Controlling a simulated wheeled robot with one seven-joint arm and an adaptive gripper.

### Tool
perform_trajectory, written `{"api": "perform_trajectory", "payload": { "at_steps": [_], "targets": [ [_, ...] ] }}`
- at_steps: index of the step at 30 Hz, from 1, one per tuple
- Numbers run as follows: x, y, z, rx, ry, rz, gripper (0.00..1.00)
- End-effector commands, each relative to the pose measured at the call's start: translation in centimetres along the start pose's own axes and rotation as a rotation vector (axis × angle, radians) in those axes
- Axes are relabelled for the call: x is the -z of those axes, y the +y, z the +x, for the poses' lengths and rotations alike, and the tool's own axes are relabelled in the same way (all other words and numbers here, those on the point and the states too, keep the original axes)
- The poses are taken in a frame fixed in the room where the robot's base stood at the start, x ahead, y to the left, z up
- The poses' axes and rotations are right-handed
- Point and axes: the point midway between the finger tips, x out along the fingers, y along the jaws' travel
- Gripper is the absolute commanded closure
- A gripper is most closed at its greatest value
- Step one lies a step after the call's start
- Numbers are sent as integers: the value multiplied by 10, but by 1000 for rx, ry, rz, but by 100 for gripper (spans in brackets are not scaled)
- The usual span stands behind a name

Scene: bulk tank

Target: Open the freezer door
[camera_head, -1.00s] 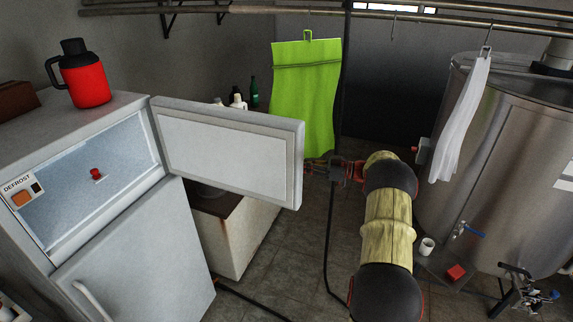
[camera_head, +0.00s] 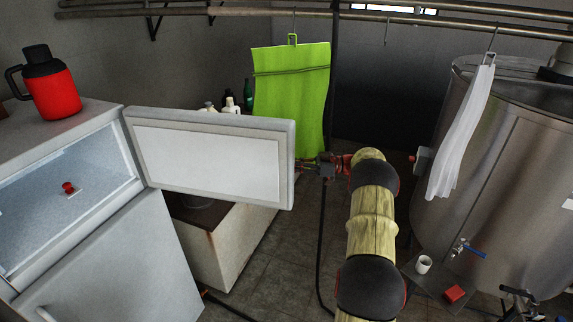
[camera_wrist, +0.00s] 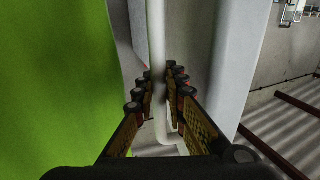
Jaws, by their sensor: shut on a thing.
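The freezer door (camera_head: 206,158) is the upper door of the white fridge (camera_head: 135,262). It stands swung wide out, its inner side facing the head camera. The freezer compartment (camera_head: 70,187) is exposed, with a small red knob-like thing inside. My gripper (camera_head: 308,167) is at the free edge of the door, partly hidden behind it. In the wrist view, my gripper (camera_wrist: 160,92) has its fingers on both sides of a thin white vertical handle (camera_wrist: 157,40), shut on it.
A lime-green cloth (camera_head: 292,95) hangs just behind the door. A red jug (camera_head: 50,85) stands on the fridge. A white chest (camera_head: 225,250) is below the door. A steel tank (camera_head: 500,170) and a small table with a white mug (camera_head: 424,264) are at right.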

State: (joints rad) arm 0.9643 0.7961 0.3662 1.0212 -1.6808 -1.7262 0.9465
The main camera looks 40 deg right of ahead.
Motion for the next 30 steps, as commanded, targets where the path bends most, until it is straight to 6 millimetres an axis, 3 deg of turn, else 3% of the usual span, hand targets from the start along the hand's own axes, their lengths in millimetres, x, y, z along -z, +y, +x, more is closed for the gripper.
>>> {"api": "perform_trajectory", "payload": {
  "at_steps": [2,3,12,23,30],
  "targets": [
    [0,0,-1,-2,-1,2,100],
    [0,0,-1,-2,-1,2,86],
    [0,0,0,0,0,0,70],
    [0,0,-6,-1,0,-1,70],
    [-1,1,-45,-4,0,-1,70]
  ]
}}
